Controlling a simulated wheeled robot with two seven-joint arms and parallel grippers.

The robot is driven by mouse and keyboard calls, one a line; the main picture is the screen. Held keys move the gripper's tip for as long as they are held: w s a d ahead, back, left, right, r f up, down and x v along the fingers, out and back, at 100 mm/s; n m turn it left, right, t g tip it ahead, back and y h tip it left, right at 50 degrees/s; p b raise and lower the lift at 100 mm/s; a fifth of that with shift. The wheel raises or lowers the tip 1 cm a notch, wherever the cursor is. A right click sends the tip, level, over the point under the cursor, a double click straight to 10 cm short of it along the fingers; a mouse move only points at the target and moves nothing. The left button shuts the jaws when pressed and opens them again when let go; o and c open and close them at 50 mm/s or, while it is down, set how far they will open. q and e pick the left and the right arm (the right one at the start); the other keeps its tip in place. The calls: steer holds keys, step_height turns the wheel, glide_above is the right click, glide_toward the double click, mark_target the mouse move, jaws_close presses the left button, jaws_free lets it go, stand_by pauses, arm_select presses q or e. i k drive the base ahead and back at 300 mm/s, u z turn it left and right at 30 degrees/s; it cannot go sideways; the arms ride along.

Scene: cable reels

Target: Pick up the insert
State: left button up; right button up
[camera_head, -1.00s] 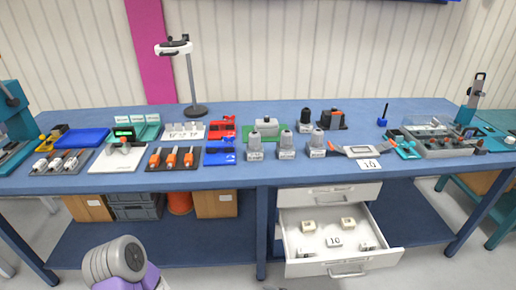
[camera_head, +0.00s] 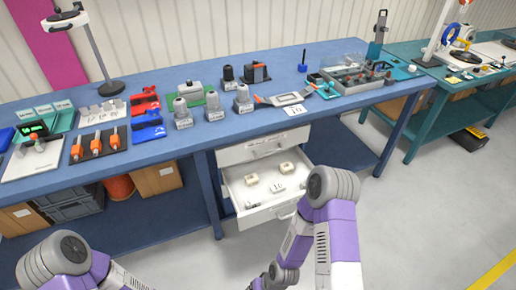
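The open drawer (camera_head: 237,203) under the blue workbench holds several small pale pieces. Two cream block-like pieces, which may be inserts, lie toward its back: one on the left (camera_head: 252,180) and one on the right (camera_head: 287,169). A label reading 10 (camera_head: 278,187) lies in the middle of the drawer. A small grey piece (camera_head: 251,204) is near the front left. My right arm covers the drawer's front right corner. Parts of both my arms show at the bottom, but no fingertips can be made out, so neither gripper can be read.
The blue workbench (camera_head: 215,137) carries grey bottle-like items (camera_head: 213,106), red and blue holders (camera_head: 148,128), a screwdriver rack (camera_head: 97,143) and a clear tray (camera_head: 350,77). A shut drawer (camera_head: 262,147) sits above the open one. Floor at right is clear.

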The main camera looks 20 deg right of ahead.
mark_target(276, 188)
steer(key=z, duration=2.35)
steer(key=i, duration=1)
steer(key=u, duration=3)
steer(key=i, duration=0.5)
steer(key=z, duration=0.05)
